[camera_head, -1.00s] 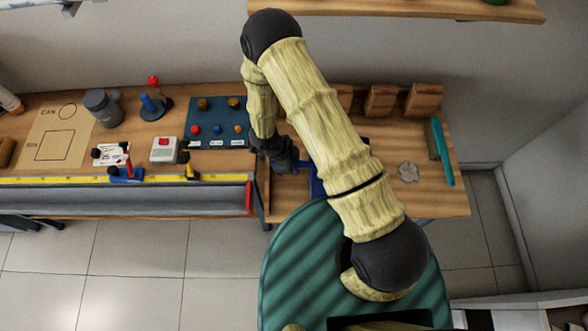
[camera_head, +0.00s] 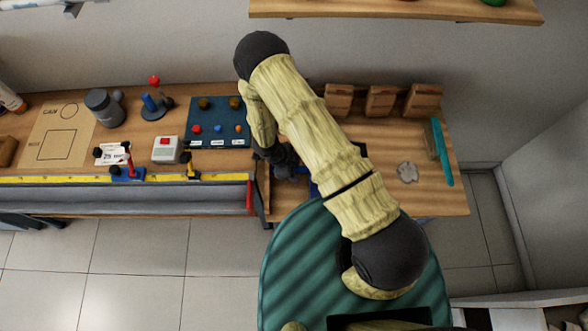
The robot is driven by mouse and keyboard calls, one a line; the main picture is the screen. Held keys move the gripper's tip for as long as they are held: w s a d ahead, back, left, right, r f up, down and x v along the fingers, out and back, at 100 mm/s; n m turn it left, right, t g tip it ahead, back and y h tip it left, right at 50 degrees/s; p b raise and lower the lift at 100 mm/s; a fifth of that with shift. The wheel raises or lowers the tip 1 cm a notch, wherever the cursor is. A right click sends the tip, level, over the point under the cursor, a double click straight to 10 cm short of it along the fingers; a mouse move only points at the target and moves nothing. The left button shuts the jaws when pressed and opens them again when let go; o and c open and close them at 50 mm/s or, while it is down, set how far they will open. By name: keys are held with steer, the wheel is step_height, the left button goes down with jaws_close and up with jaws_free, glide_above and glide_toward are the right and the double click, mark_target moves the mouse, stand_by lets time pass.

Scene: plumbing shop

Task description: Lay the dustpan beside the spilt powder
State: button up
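The spilt powder (camera_head: 407,172) is a small pale grey patch on the right part of the wooden bench. A blue object (camera_head: 315,189), probably the dustpan, shows in part beside and behind my forearm, left of the powder. Most of it is hidden by the arm. My gripper (camera_head: 292,169) is dark and points down at the bench close to the blue object's left side. Its fingers are too small and shaded to tell whether they are closed on it.
A teal brush (camera_head: 442,152) lies right of the powder near the bench's right end. Several brown bins (camera_head: 381,101) stand along the back. A blue board with knobs (camera_head: 217,136) and a white box with a red button (camera_head: 166,149) lie to the left. Bench around the powder is clear.

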steer(key=shift+r, duration=0.1)
steer(key=b+v, duration=0.1)
steer(key=v, duration=1.1)
steer(key=shift+b, duration=0.4)
steer(key=w+d+r+n+t+y, duration=0.25)
steer(key=w+r+n, duration=0.2)
steer(key=r, duration=0.35)
steer(key=w+d+r+n+t+y, duration=0.25)
steer(key=w+r+n, duration=0.2)
steer(key=r, duration=0.25)
steer(key=s+d+r+n+g, duration=0.2)
steer(key=s+d+r+n, duration=0.7)
steer(key=s, duration=0.5)
steer(key=d+r, duration=0.2)
steer(key=d, duration=0.1)
steer(key=shift+s+d, duration=0.25)
steer(key=shift+d, duration=0.05)
